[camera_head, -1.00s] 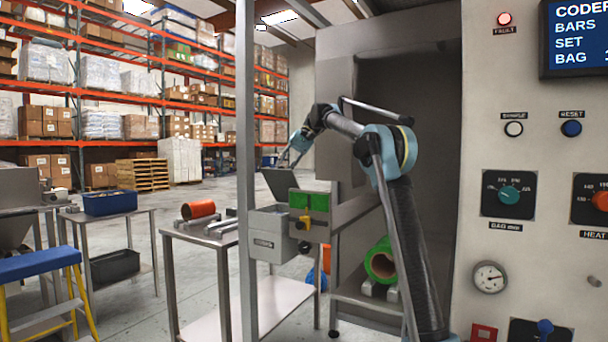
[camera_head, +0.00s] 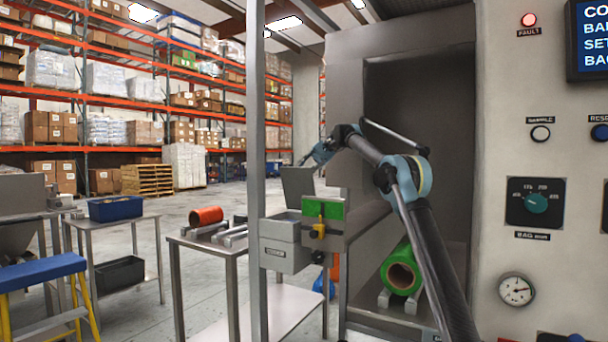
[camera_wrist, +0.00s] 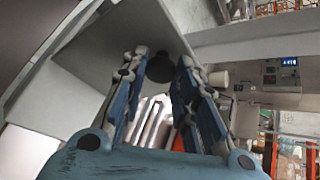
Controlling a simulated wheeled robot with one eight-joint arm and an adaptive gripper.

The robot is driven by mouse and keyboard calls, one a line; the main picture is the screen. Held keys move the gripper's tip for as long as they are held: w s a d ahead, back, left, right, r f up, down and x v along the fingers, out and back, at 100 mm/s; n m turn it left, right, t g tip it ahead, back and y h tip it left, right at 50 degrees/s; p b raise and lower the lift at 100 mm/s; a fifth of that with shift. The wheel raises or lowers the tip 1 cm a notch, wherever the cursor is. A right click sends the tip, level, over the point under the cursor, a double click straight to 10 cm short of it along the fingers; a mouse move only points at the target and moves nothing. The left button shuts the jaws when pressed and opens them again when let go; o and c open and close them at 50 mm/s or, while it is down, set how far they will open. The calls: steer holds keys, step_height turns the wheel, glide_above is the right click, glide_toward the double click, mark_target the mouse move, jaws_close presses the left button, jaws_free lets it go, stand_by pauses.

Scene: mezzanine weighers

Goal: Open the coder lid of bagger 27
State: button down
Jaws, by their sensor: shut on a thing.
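The coder lid (camera_head: 298,184) is a flat grey plate standing almost upright above the open top of the grey coder box (camera_head: 283,247). In the wrist view the lid (camera_wrist: 105,45) spreads as a broad grey plate in front of my fingers. My gripper (camera_head: 306,158) is at the lid's upper edge, partly hidden behind it in the head view. In the wrist view my gripper (camera_wrist: 160,66) has its blue fingers on either side of a dark round knob (camera_wrist: 160,67) by the lid, and is shut on it.
A green panel with a yellow clamp (camera_head: 318,230) sits right of the box. A grey post (camera_head: 257,150) stands just left. A steel table (camera_head: 215,243) holds an orange roll (camera_head: 206,215). A green film roll (camera_head: 401,273) lies below my arm. The control panel is at right.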

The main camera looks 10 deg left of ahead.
steer(key=c, duration=1.3)
jaws_free()
steer(key=shift+w+d, duration=0.1)
